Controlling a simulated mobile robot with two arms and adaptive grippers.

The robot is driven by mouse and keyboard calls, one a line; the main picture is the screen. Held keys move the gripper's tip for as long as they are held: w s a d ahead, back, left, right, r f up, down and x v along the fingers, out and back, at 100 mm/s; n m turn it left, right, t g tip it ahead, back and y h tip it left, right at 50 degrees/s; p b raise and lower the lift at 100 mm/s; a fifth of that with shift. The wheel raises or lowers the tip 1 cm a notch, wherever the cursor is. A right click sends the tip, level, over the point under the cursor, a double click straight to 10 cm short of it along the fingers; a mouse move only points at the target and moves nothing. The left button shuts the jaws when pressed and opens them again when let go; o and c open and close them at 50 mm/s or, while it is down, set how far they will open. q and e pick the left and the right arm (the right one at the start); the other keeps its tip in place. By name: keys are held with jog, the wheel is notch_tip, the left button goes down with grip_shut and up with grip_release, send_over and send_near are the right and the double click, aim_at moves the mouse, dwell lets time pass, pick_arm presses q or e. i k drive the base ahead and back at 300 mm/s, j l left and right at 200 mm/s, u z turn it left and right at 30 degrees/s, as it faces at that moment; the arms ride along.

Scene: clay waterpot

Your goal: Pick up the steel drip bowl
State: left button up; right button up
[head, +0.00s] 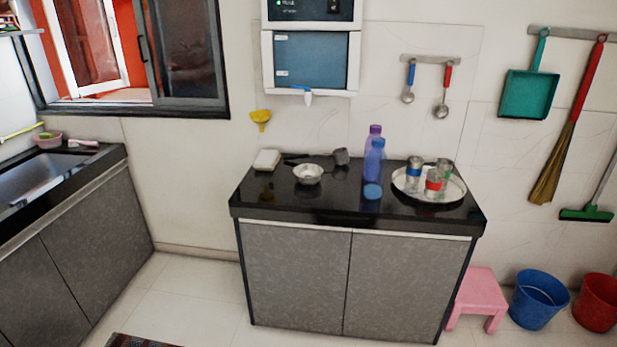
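A small steel bowl (308,174), silver and upright, stands on the black countertop (330,204) of the grey cabinet, left of the middle of the top. It looks like the drip bowl, and nothing covers it in the head view. I cannot make out what is inside it. Neither of my grippers shows in the head view.
Near the bowl are a white block (267,160), a dark pan-like item (340,157), a purple bottle (375,132), a blue bottle (374,160) and a tray (453,200) with cups. A pink stool (476,288) and blue bucket (538,300) stand right. Floor before the cabinet is mostly clear.

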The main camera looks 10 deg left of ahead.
aim_at(306, 175)
jog(key=i+l, duration=0.7)
jog(key=i+j+u, duration=0.05)
jog(key=i, duration=0.05)
